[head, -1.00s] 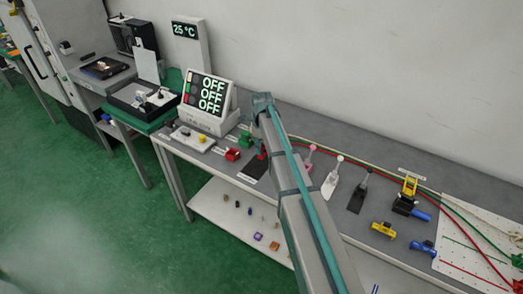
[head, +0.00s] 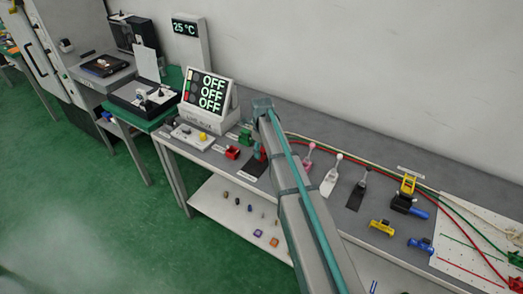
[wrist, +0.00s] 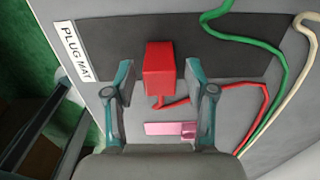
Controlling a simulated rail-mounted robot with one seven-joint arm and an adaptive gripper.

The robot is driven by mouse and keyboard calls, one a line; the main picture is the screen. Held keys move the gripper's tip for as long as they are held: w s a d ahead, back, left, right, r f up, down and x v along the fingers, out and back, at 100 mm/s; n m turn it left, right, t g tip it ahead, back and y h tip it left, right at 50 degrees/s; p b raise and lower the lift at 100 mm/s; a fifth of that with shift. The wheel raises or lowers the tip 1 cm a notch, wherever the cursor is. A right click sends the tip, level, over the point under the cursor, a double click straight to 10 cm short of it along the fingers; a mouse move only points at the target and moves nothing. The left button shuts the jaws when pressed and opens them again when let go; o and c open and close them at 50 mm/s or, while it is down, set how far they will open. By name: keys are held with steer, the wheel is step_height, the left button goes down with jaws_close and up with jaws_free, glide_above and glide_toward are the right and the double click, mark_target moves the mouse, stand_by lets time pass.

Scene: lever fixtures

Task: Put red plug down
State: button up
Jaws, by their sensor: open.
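The red plug (wrist: 159,68) stands over the dark plug mat (wrist: 115,38) in the wrist view, with its red cable trailing toward the lower right. My gripper (wrist: 159,78) is open, with one finger on each side of the plug and a visible gap to each. I cannot tell for sure whether the plug's underside touches the mat. In the head view, a small red part of the plug (head: 263,154) shows beside my arm. My arm hides most of the gripper there. The mat's dark corner (head: 252,168) also shows.
Green (wrist: 250,40) and white (wrist: 300,60) cables run on the right. In the head view, a red block (head: 232,152) and a display box (head: 207,92) reading OFF stand to the left.

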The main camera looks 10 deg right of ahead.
mark_target(262, 149)
step_height(262, 149, up, 12)
steer(key=b, duration=0.3)
steer(key=shift+r+b, duration=0.2)
steer(key=shift+b, duration=0.15)
stand_by(0.4)
